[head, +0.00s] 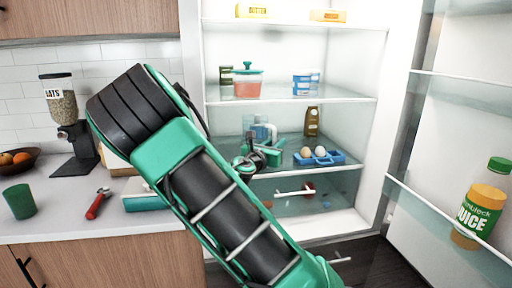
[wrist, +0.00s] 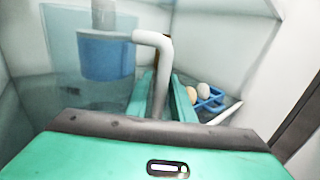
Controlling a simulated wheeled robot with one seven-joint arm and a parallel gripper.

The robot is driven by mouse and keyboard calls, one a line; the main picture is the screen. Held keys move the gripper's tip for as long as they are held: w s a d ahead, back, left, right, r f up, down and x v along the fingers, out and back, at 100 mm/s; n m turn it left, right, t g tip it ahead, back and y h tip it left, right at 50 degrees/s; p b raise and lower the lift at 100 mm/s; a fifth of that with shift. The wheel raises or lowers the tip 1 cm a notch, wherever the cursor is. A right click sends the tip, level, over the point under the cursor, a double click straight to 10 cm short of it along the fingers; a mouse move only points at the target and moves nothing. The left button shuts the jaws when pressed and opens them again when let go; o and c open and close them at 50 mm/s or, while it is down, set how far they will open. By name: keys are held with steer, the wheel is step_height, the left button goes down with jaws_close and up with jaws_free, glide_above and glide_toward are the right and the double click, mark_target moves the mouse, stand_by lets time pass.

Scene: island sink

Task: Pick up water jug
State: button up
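The water jug is inside the open fridge on the lower glass shelf. In the head view the jug (head: 262,130) is small, bluish and partly hidden by my gripper. In the wrist view the clear jug with blue water (wrist: 105,58) stands upright at the upper left, with its pale grey handle (wrist: 165,62) toward me. My gripper (head: 262,152) is at the jug. Its two green fingers in the wrist view (wrist: 163,98) stand on either side of the lower handle. The fingers look parted; contact with the handle is not clear.
An egg holder (head: 322,157) with two eggs is right of the jug, and a dark bottle (head: 312,121) stands behind. The fridge door (head: 450,120) stands open at right.

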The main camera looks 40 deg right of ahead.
steer(key=shift+x, duration=1.1)
jaws_close()
stand_by(0.6)
